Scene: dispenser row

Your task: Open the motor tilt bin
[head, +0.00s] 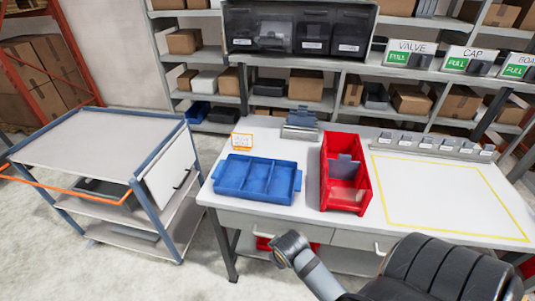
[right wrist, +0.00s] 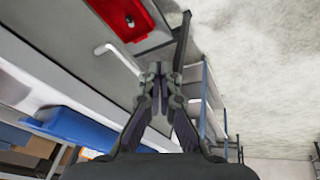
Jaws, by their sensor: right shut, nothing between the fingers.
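The tilt bin unit (head: 300,30) is a dark cabinet on the shelving behind the workbench, at the top of the head view. It holds a row of dark, see-through bins with white labels too small to read, so I cannot tell which is the motor bin. My right gripper (right wrist: 158,70) shows in the right wrist view, shut and empty, low by the bench front and away from the bins. In the head view part of my arm shows at the bottom, but no fingertips. My left gripper is not in view.
The workbench (head: 440,178) carries a blue divided tray (head: 258,180), a red bin (head: 347,195) and a grey holder (head: 300,124). A pale drawer handle (right wrist: 118,56) is near my right gripper. A grey cart (head: 100,140) stands left. VALVE and CAP signs (head: 410,54) stand right of the bins.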

